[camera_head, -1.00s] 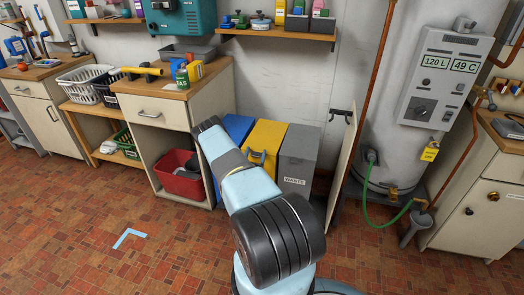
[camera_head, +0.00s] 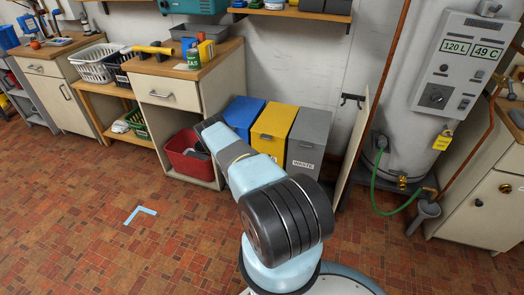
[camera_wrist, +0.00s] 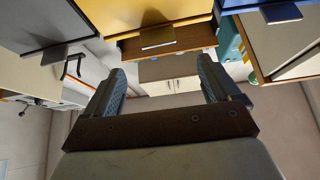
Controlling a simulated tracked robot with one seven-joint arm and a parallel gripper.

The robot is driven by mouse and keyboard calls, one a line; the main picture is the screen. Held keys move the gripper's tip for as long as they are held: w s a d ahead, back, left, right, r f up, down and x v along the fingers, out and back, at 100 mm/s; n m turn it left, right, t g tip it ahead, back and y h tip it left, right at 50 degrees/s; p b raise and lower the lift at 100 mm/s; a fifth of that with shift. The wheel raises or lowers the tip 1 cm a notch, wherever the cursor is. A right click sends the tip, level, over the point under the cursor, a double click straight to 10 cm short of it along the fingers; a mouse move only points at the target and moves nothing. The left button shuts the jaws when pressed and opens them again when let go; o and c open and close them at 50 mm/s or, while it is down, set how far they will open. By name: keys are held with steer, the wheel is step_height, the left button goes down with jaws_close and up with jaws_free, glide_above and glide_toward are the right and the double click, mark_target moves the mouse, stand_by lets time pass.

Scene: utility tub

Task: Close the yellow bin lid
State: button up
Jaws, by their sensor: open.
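The yellow bin (camera_head: 277,119) stands between a blue bin and a grey bin. Its lid looks about level with its neighbours; I cannot tell whether it is fully shut. A small handle (camera_head: 265,137) shows at its front edge. In the wrist view, a yellow panel (camera_wrist: 150,12) with a dark tab (camera_wrist: 157,37) lies at the top, beyond my fingertips. My gripper (camera_wrist: 160,78) is open and empty, its two fingers well apart and not touching the panel.
The blue bin (camera_head: 243,112) is on the left and the grey waste bin (camera_head: 309,138) on the right. A cabinet (camera_head: 170,100) with a red tub (camera_head: 190,156) stands left of them. An open door panel (camera_head: 356,150) is at the right.

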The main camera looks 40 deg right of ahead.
steer(key=shift+v, duration=0.9)
